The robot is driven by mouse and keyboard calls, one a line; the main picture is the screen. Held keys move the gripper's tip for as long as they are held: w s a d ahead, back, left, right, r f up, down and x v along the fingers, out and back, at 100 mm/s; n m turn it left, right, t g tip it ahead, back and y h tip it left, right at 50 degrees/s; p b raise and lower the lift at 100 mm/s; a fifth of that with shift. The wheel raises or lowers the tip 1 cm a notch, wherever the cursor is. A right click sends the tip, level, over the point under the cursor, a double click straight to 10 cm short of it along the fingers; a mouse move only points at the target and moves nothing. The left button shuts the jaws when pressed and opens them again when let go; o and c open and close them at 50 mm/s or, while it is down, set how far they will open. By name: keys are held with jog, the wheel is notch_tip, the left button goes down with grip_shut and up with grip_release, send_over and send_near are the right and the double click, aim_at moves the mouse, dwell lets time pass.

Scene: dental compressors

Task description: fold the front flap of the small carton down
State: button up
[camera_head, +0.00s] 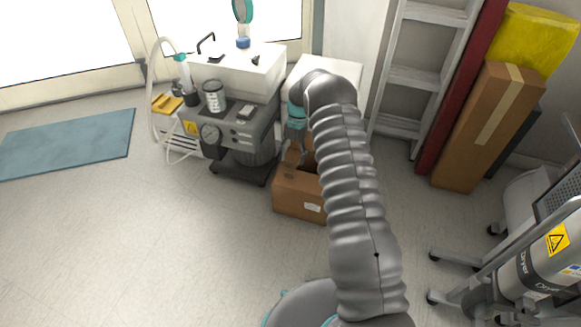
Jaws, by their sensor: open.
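The small brown carton (290,196) stands on the floor near the middle of the view, with a white label on its front face. Its top looks open, with brown flap parts showing around the opening, but I cannot tell which one is the front flap. My gripper (303,156) is above the carton, pointing down close to its opening. The gripper is small here but open. I cannot tell whether it touches a flap. My arm hides the carton's right side.
A compressor unit (225,135) stands left of the carton, with a white sink cabinet (245,68) behind it. A ladder (415,77) and a tall brown box (487,127) lean at the right. Wheeled dryer equipment (535,262) fills the lower right. The floor at left front is clear.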

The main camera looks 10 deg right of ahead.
jog(key=v, duration=0.6)
jog(key=shift+r, duration=0.3)
jog(key=shift+w, duration=0.15)
